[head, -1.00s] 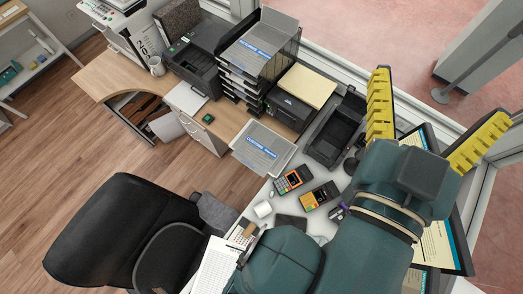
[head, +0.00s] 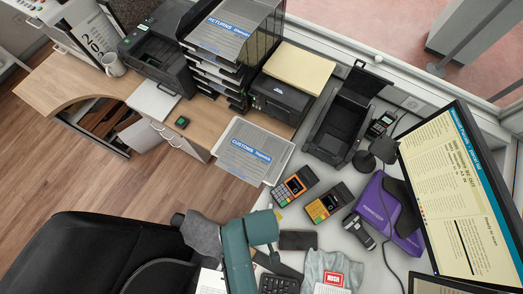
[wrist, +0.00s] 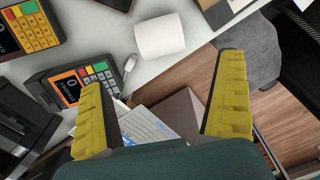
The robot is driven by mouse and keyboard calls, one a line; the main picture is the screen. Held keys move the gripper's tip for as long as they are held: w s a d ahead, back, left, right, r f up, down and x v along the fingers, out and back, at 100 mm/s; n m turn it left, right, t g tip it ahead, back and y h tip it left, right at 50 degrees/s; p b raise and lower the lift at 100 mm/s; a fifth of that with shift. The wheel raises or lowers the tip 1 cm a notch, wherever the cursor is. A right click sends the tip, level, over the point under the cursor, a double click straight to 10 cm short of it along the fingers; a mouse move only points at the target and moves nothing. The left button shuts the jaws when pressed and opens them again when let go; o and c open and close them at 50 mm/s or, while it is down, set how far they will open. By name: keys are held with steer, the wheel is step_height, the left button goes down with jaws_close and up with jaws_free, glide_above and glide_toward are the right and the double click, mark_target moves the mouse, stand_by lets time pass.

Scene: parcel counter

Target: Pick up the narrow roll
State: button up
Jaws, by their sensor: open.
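A white roll (wrist: 160,37) lies on the white counter near its edge in the wrist view. It is the only roll I can make out, and its width is hard to compare. My gripper (wrist: 161,72) shows two yellow ribbed fingers spread wide, with nothing held between them. The roll is beyond the fingertips and apart from them. In the head view my green arm reaches in at the bottom centre, and I can make out neither the roll nor the fingers there.
Two card terminals (head: 294,188) (head: 328,203) stand close to the roll's area. A small white object with a cord (wrist: 130,64) lies beside the roll. A customs tray (head: 252,152) juts near the counter edge. A chair (head: 85,255) stands at lower left.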

step_height(320, 180, down, 12)
steer(key=shift+a+f+b, duration=0.1)
steer(key=shift+b, duration=1.15)
steer(key=c, duration=1.2)
